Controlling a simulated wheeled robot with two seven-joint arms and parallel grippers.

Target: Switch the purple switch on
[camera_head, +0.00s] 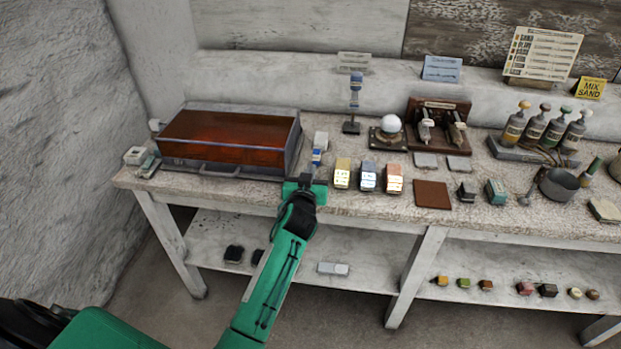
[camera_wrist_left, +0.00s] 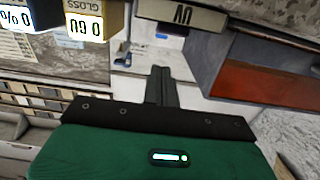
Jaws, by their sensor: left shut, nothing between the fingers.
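No clearly purple switch shows. A small pale box (camera_head: 320,138) with a blue part (camera_head: 317,157) in front stands on the bench, right of the red-brown lidded case (camera_head: 230,138). In the left wrist view a pale box front with dark lettering, perhaps ON upside down (camera_wrist_left: 182,13), is at the top, and a small blue patch (camera_wrist_left: 168,36) lies below it. My left gripper (camera_head: 305,181) is at the bench's front edge, just in front of the blue part. Its fingers (camera_wrist_left: 161,72) are shut and empty, pointing toward the pale box. My right gripper is out of view.
Yellow (camera_head: 342,172), blue (camera_head: 367,177) and orange (camera_head: 393,179) boxes stand close on the right. The case's handle (camera_head: 221,172) is close on the left. A brown square plate (camera_head: 433,194) lies farther right. The shelf (camera_head: 375,270) below holds small items.

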